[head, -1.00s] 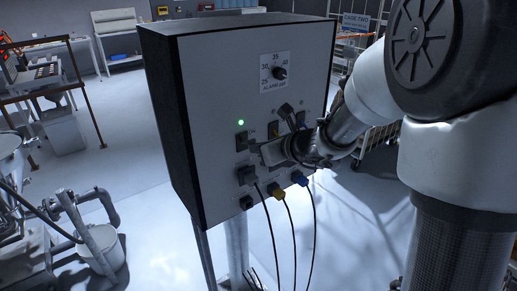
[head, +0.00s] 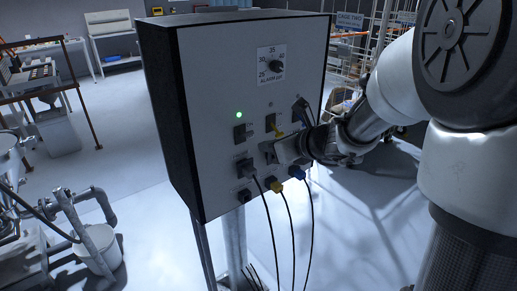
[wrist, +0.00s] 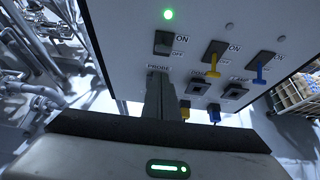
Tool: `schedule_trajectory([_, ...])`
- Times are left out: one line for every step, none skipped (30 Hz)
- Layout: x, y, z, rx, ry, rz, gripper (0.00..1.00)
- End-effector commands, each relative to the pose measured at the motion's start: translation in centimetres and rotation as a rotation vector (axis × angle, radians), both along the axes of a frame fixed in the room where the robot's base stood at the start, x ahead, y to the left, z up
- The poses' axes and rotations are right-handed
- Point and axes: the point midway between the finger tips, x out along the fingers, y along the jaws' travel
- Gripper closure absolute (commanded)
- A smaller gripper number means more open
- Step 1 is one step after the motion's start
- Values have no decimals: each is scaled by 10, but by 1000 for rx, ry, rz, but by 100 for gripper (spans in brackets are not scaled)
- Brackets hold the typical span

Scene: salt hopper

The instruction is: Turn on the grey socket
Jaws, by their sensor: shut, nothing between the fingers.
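The grey switch (head: 243,134) is at the left of the switch row on the control box, below a lit green lamp (head: 239,114). It also shows in the wrist view (wrist: 164,43), between ON and OFF labels; its lever position is hard to tell. The yellow lever (wrist: 213,65) and blue lever (wrist: 260,74) point down. A dark socket with a plug (head: 245,166) is below the grey switch. My gripper (head: 276,151) is shut and empty, in front of the panel, right of and below the grey switch. In the wrist view its fingers (wrist: 160,95) cover part of the PROBE area.
A yellow plug (head: 271,184) and a blue plug (head: 297,173) with hanging black cables are below the gripper. An alarm dial (head: 276,65) is at the panel's top. A white bucket (head: 99,248) and pipes stand at the lower left. Floor is clear between them and the box.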

Motion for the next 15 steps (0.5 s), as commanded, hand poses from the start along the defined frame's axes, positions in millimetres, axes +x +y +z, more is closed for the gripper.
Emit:
schedule_trajectory([-7,-5,12,-1,-2,-1,100])
schedule_trajectory([-10,-7,16,-2,-2,-1,100])
schedule_trajectory([-14,-10,21,-2,0,-1,100])
schedule_trajectory([-17,-11,24,-2,0,-1,100])
schedule_trajectory([-20,-13,27,-2,1,0,100])
schedule_trajectory([-23,-15,30,-2,1,-1,100])
schedule_trajectory([-25,-16,32,-2,2,0,100])
schedule_trajectory([-26,-17,34,-1,3,1,100])
schedule_trajectory([-28,-18,36,-1,3,0,100])
schedule_trajectory([-29,-19,37,-1,3,0,100])
schedule_trajectory([-30,-19,38,-1,4,0,100])
schedule_trajectory([-31,-20,38,-2,5,0,100])
schedule_trajectory([-31,-20,38,-2,5,0,100])
schedule_trajectory([-31,-20,38,-1,5,1,100])
schedule_trajectory([-31,-20,38,-1,5,1,100])
